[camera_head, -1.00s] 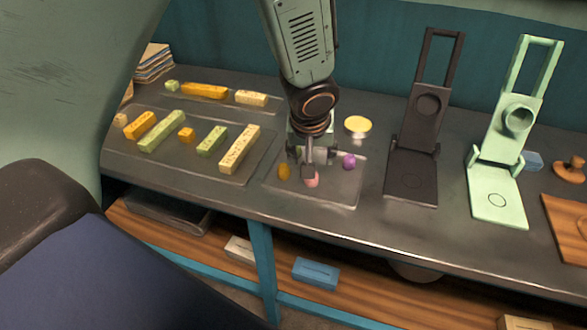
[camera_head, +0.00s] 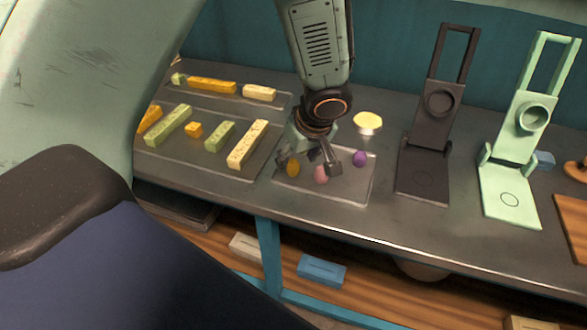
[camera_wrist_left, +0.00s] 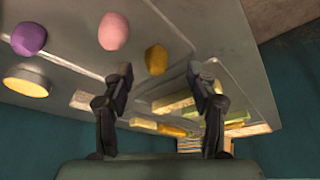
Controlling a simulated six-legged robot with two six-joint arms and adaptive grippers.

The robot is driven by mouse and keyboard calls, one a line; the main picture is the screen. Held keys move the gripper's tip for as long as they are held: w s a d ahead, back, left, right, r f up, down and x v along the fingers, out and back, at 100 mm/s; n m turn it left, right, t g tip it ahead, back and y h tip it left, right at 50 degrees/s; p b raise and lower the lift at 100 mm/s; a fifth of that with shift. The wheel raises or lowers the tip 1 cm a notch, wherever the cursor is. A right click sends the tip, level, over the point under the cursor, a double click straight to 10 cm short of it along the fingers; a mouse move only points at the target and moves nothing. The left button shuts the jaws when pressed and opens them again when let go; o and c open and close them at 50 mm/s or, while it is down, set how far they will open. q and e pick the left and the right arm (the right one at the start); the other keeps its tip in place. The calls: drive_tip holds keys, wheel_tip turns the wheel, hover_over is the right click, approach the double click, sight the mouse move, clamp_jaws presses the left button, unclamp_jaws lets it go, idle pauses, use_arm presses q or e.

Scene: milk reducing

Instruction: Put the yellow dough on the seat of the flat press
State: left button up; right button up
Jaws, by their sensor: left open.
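The yellow dough (camera_head: 293,168), a small orange-yellow ball, lies on a clear tray (camera_head: 345,196). Pink dough (camera_head: 321,175) and purple dough (camera_head: 359,158) lie to its right. My left gripper (camera_head: 309,163) is open and empty, low over the tray by the yellow and pink dough. In the left wrist view the yellow dough (camera_wrist_left: 156,59) shows between the open fingertips (camera_wrist_left: 161,82), with no contact visible. A dark press (camera_head: 424,180) and a light green press (camera_head: 509,190) stand open to the right, each with a circle marked on its base. I cannot tell which is the flat press.
Several coloured bars, including a speckled cream one (camera_head: 248,145), lie on trays to the left. A round yellow-topped dish (camera_head: 367,122) stands behind the dough tray. A wooden board (camera_head: 572,225) lies at the far right. The counter's front edge (camera_head: 400,247) is clear.

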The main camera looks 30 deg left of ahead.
sight(294, 169)
use_arm(q)
drive_tip(key=shift+w+f, duration=0.2)
drive_tip(key=shift+f, duration=0.25)
drive_tip(key=x, duration=0.3)
drive_tip(key=shift+w+a, duration=0.1)
drive_tip(key=shift+a, duration=0.2)
drive_tip(key=shift+w+a+f, duration=0.2)
drive_tip(key=shift+w+f, duration=0.05)
drive_tip(key=shift+f, duration=0.2)
drive_tip(key=shift+d+r, duration=0.1)
drive_tip(key=shift+d, duration=0.2)
drive_tip(key=shift+c, duration=0.7)
drive_tip(key=shift+s+a, duration=0.1)
drive_tip(key=shift+a, duration=0.15)
drive_tip(key=c, duration=0.4)
drive_tip(key=shift+d, duration=0.1)
drive_tip(key=c, duration=0.3)
drive_tip(key=shift+c, duration=1.4)
